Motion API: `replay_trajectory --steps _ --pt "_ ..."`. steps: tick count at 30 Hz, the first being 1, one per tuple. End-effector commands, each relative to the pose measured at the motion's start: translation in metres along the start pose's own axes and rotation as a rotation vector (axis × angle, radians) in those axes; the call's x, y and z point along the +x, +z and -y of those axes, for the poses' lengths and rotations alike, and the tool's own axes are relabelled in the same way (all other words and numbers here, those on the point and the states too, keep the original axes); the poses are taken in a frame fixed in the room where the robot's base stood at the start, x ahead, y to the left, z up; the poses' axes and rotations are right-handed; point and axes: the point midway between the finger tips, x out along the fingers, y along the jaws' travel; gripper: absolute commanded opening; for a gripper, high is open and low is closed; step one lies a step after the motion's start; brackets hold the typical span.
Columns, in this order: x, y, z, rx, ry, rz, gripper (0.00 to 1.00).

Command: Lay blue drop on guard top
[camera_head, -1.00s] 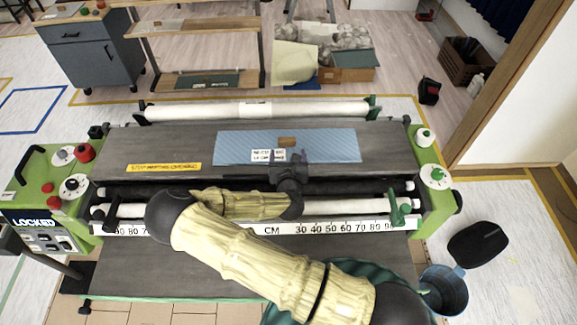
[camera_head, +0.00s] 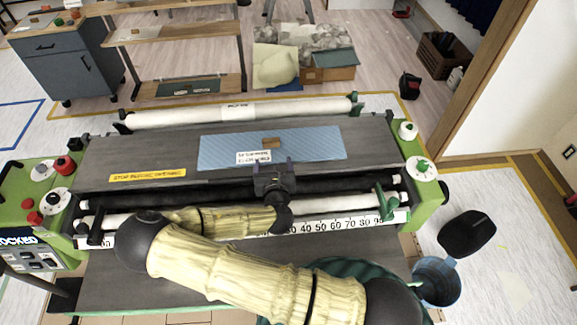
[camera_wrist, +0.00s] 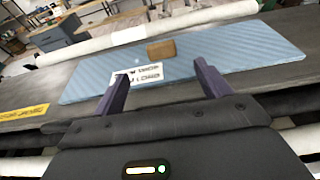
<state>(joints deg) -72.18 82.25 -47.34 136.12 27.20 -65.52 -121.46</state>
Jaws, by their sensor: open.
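The blue drop (camera_head: 310,147) is a flat striped light-blue sheet lying on the grey top of the machine, the guard top (camera_head: 115,158). It carries a white label (camera_head: 254,157) and a small brown block (camera_head: 271,142). My gripper (camera_head: 275,164) is at the near edge of the blue sheet, below its label. In the wrist view my gripper (camera_wrist: 158,82) has two dark fingers spread apart, with the label (camera_wrist: 139,74) and brown block (camera_wrist: 161,50) between and beyond them. Nothing is held. Whether the fingertips touch the sheet I cannot tell.
A white roll (camera_head: 240,111) runs behind the guard top. A yellow warning strip (camera_head: 147,175) lies on its left. Green end housings with knobs flank it. A ruler bar (camera_head: 320,226) and rollers lie in front. A blue bucket (camera_head: 437,283) stands at the lower right.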

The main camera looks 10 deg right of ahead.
Motion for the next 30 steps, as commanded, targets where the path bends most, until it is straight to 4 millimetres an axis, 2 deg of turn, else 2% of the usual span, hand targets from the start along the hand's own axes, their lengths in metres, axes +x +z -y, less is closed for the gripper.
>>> replay_trajectory --steps 4,8,12,19,26,30 --pt "0.0 -0.001 0.005 0.043 -0.022 -0.016 0.76" --pt "0.0 -0.006 0.027 0.223 -0.116 -0.081 0.76" --pt "-0.007 -0.018 0.057 0.558 -0.287 -0.185 0.76" --pt "-0.033 -0.027 0.085 1.136 -0.587 -0.313 0.76" --pt "-0.065 -0.011 0.094 1.649 -0.866 -0.371 0.76" --pt "-0.086 0.01 0.099 1.924 -1.028 -0.372 0.76"
